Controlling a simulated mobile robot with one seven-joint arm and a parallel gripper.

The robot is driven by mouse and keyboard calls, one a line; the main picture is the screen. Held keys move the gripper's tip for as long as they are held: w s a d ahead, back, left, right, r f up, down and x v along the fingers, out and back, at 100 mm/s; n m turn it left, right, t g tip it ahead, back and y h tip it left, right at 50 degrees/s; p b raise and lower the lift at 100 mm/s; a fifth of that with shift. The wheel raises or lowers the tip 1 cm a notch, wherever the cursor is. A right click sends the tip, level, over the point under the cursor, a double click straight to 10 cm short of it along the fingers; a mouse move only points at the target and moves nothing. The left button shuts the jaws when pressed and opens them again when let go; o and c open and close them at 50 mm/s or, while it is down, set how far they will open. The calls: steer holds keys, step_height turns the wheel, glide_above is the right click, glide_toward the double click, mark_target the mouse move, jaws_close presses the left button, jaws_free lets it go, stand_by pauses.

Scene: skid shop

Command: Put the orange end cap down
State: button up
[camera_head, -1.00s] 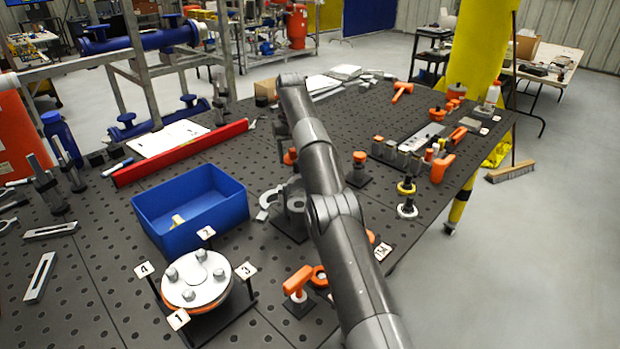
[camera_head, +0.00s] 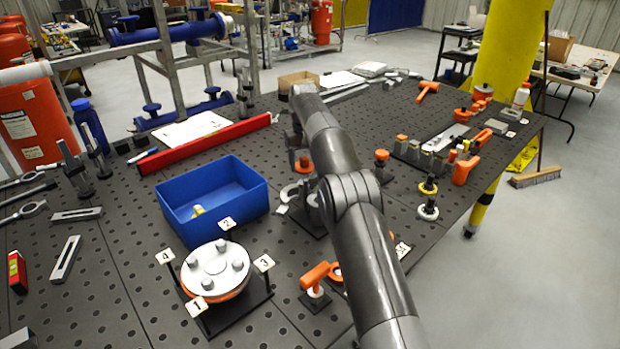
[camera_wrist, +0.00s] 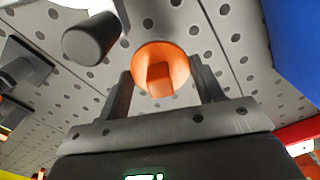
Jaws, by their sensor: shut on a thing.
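The orange end cap (camera_wrist: 176,57) is a round disc with a square knob, seen in the wrist view. My gripper (camera_wrist: 162,88) is shut on it, one dark finger on either side. The grey perforated table top (camera_wrist: 222,70) shows behind the cap. I cannot tell whether the cap touches it. In the head view my own arm hides most of the gripper. A small orange piece (camera_head: 302,162) shows just left of the arm; I cannot tell whether it is the held cap.
A blue bin (camera_head: 176,214) stands left of the arm, with a red bar (camera_head: 205,146) behind it. A bolted flange (camera_head: 216,268) with numbered tags is in front. An orange-handled piece (camera_head: 315,276) and several fittings stand nearby. Bare table lies beyond the arm.

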steer(key=shift+f, duration=3.4)
steer(key=shift+f, duration=0.15)
steer(key=o, duration=1.1)
